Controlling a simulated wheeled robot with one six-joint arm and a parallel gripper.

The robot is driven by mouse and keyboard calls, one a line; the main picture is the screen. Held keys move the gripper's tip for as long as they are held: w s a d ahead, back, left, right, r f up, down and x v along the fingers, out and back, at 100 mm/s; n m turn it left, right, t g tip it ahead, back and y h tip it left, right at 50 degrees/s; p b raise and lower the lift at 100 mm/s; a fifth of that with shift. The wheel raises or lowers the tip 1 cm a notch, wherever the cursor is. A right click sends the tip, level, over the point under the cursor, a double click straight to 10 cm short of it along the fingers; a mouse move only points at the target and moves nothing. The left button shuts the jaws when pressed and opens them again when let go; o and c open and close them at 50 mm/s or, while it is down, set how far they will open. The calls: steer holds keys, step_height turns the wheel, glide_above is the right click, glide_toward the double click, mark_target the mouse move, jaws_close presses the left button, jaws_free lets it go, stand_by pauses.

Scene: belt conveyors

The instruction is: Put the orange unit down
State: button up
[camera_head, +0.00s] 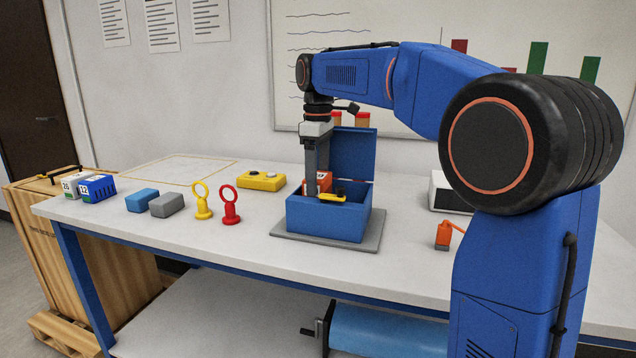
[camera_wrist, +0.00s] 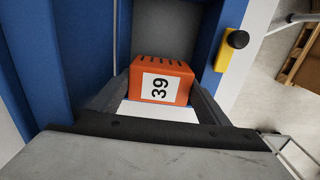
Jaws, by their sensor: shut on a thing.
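The orange unit (camera_wrist: 160,72) shows in the wrist view between my gripper's two fingers, with a white label reading 39 and dark slots on its top. It also shows in the head view (camera_head: 318,182), partly hidden behind my finger. My gripper (camera_head: 311,190) points straight down over the blue box (camera_head: 325,220) and is shut on the orange unit. The unit is inside the box's opening, low behind its front wall. Whether its underside touches the box floor is hidden. The box's blue lid (camera_head: 354,150) stands open at the back.
The box stands on a grey plate (camera_head: 285,236). A yellow latch (camera_head: 332,198) is at its front rim. Left are a yellow button box (camera_head: 262,180), red ring (camera_head: 230,205) and yellow ring (camera_head: 202,200) stands, and blue and grey blocks (camera_head: 166,204). An orange device (camera_head: 443,234) is right.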

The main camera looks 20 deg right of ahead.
steer(key=shift+f, duration=0.65)
steer(key=shift+f, duration=0.6)
steer(key=o, duration=1)
step_height(320, 180, up, 13)
steer(key=shift+r, duration=0.1)
steer(key=shift+s, duration=0.1)
